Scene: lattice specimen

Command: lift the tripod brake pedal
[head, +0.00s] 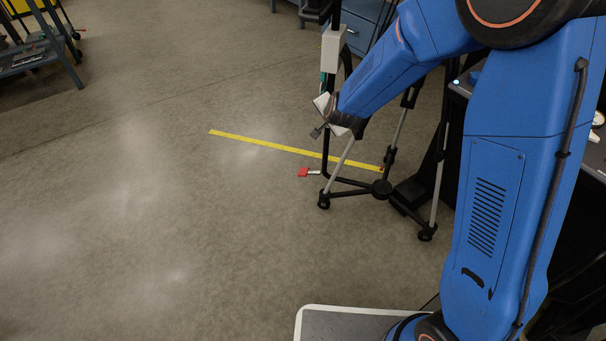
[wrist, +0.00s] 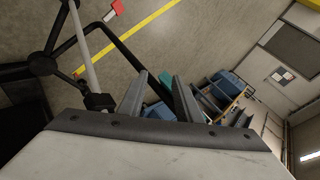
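The brake pedal (head: 304,172) is a small red pad on a pale lever, low at the left of the tripod base. Part of it shows at the top edge of the wrist view (wrist: 118,7). The tripod (head: 381,188) has a black hub, grey legs and wheels on the floor. My gripper (head: 318,131) is above the pedal, clear of it, beside a black upright tube (head: 326,158). In the wrist view its fingers (wrist: 160,90) stand apart with nothing clearly held between them. A teal piece (wrist: 166,79) shows beyond them.
A yellow floor strip (head: 262,143) runs behind the pedal. A white box (head: 333,48) is mounted on the upright. A blue cabinet (head: 362,25) stands at the back, a cart (head: 30,58) at far left. The floor left of the pedal is clear.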

